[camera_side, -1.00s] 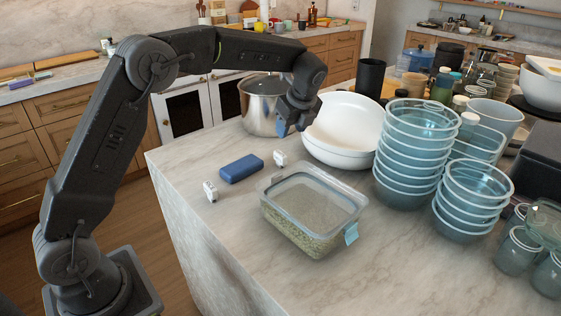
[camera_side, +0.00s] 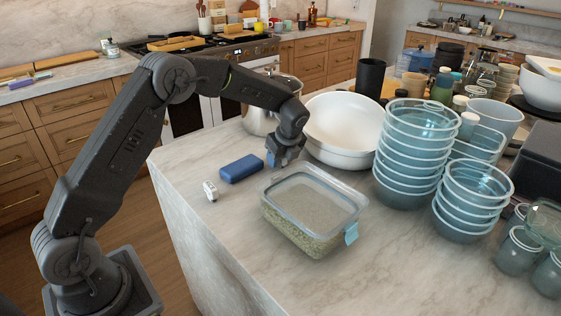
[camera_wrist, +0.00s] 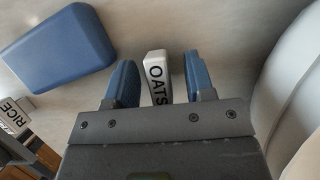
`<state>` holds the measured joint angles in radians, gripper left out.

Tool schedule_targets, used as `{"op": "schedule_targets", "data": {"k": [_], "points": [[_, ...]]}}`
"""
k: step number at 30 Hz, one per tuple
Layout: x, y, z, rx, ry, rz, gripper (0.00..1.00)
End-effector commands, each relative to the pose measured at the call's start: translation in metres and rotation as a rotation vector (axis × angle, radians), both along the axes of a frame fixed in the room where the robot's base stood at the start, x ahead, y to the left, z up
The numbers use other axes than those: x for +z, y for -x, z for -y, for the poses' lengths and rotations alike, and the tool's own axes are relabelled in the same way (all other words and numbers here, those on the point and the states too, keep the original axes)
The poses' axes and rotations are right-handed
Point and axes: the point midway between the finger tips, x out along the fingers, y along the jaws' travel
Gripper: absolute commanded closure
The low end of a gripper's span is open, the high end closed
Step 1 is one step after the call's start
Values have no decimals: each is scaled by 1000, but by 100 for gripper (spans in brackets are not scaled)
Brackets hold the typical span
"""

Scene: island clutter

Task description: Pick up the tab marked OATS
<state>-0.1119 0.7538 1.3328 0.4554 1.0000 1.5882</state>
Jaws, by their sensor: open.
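The white tab marked OATS (camera_wrist: 157,78) lies on the counter between the two blue fingers of my open gripper (camera_wrist: 158,82) in the wrist view. There are visible gaps between the tab and both fingers. In the side view my gripper (camera_side: 284,156) is low over the counter and hides the OATS tab. A second white tab, marked RICE (camera_wrist: 14,116), lies at the left in the wrist view; it also shows in the side view (camera_side: 210,191).
A blue block (camera_side: 241,168) lies just left of my gripper. A clear container of grain (camera_side: 315,208) stands in front of it, and a white bowl (camera_side: 342,130) to the right. Stacked glass bowls (camera_side: 408,160) stand further right. The front left counter is clear.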

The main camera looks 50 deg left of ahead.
Motion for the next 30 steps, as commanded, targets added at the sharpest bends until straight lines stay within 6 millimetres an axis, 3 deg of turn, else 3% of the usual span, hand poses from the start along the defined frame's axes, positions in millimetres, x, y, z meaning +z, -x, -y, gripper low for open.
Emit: {"op": "schedule_targets", "data": {"k": [6, 21, 30], "points": [[-1, 0, 0, 0, 0, 0, 51], [0, 0, 0, 0, 0, 1, 99], [1, 0, 0, 1, 0, 1, 100]]}}
